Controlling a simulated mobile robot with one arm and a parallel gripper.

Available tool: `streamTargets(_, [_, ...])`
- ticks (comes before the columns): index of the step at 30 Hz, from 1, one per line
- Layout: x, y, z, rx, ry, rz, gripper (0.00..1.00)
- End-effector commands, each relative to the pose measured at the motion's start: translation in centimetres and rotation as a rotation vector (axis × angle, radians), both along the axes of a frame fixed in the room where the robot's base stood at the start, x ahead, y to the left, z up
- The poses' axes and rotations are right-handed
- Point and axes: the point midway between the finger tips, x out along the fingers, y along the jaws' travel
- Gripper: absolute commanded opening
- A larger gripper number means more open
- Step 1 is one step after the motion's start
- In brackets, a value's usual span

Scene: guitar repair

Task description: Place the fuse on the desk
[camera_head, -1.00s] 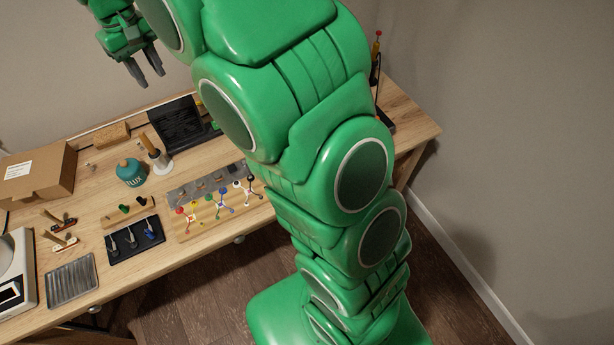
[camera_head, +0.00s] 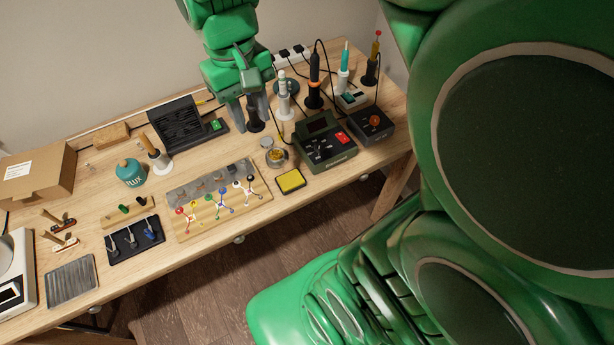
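The desk (camera_head: 95,178) is a light wooden workbench along the wall. My gripper (camera_head: 250,118) points down over its back part, near a dark holder (camera_head: 256,108). Its two grey fingers look spread apart, and I see nothing clearly held between them. The dark holder shows between and behind the fingers, so whether they touch it cannot be told. I cannot pick out the fuse for certain; it may be too small or hidden.
A soldering station (camera_head: 326,146), iron holders (camera_head: 314,92) and a black box (camera_head: 371,124) crowd the right. A black stand (camera_head: 178,125) is left of my gripper. A parts board (camera_head: 220,212), yellow sponge (camera_head: 291,181) and cardboard box (camera_head: 38,172) lie around. Bare wood shows along the front.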

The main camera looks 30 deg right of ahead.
Motion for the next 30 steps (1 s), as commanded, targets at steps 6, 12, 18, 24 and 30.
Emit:
streamTargets(6, [-6.0, -1.6, -1.1, 0.003, 0.013, -0.053, 0.35])
streamTargets(12, [-10.9, -2.6, -2.3, -0.001, 0.013, -0.098, 0.35])
streamTargets(18, [-13.8, -3.0, -3.4, 0.001, 0.021, -0.123, 0.35])
streamTargets(24, [-14.5, -3.0, -3.6, 0.003, 0.021, -0.128, 0.35])
streamTargets(30, [-14.4, -3.0, -3.6, 0.003, 0.024, -0.127, 0.35])
